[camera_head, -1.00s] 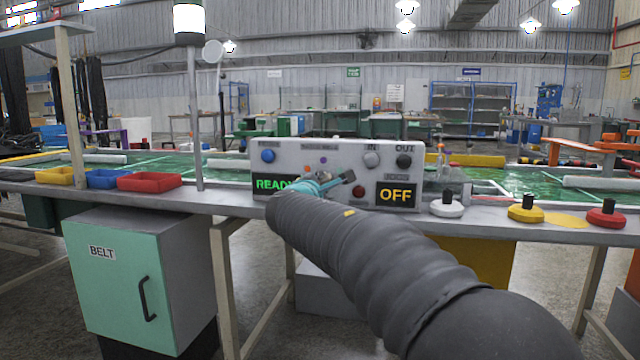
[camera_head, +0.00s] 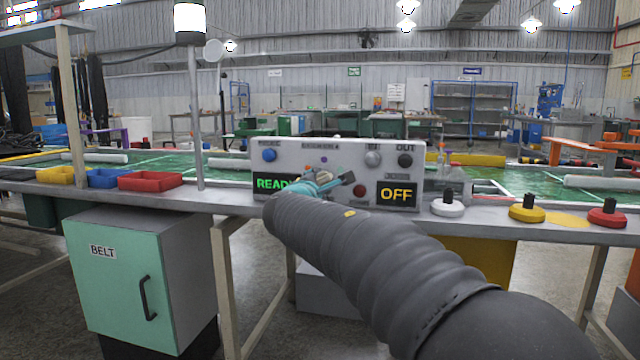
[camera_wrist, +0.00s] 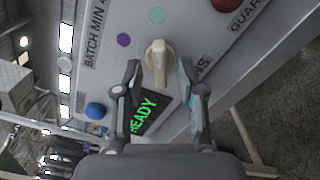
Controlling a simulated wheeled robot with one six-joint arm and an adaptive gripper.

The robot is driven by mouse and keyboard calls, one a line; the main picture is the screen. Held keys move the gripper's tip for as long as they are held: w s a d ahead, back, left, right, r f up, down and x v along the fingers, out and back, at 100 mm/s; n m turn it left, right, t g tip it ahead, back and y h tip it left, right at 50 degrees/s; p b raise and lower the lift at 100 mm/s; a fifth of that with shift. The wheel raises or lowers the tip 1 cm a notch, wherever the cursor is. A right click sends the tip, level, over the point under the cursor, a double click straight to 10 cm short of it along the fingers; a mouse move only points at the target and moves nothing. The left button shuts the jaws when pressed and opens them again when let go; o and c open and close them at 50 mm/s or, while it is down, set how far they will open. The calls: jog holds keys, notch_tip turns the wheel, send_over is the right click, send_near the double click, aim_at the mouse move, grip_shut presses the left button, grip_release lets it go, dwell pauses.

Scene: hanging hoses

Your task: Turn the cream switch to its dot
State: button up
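The cream switch (camera_wrist: 157,62) shows in the wrist view on the grey panel, its long handle upright in that picture. A teal dot (camera_wrist: 157,15) lies straight above it in the picture, and a purple dot (camera_wrist: 123,40) lies up and left. My gripper (camera_wrist: 160,70) is open, with one finger on each side of the switch and a visible gap on both sides. I cannot tell how deep the fingertips reach. In the head view my gripper (camera_head: 335,184) is in front of the panel and hides the switch.
The panel (camera_head: 290,150) also carries a blue button (camera_head: 269,155), a red button (camera_head: 359,190), a READY display (camera_head: 272,184) and an OFF display (camera_head: 397,194). White, yellow and red knobs (camera_head: 607,214) stand on the bench to the right. Coloured trays (camera_head: 150,180) are on the left.

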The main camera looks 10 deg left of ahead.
jog(key=s, duration=1)
jog(key=shift+s, duration=0.4)
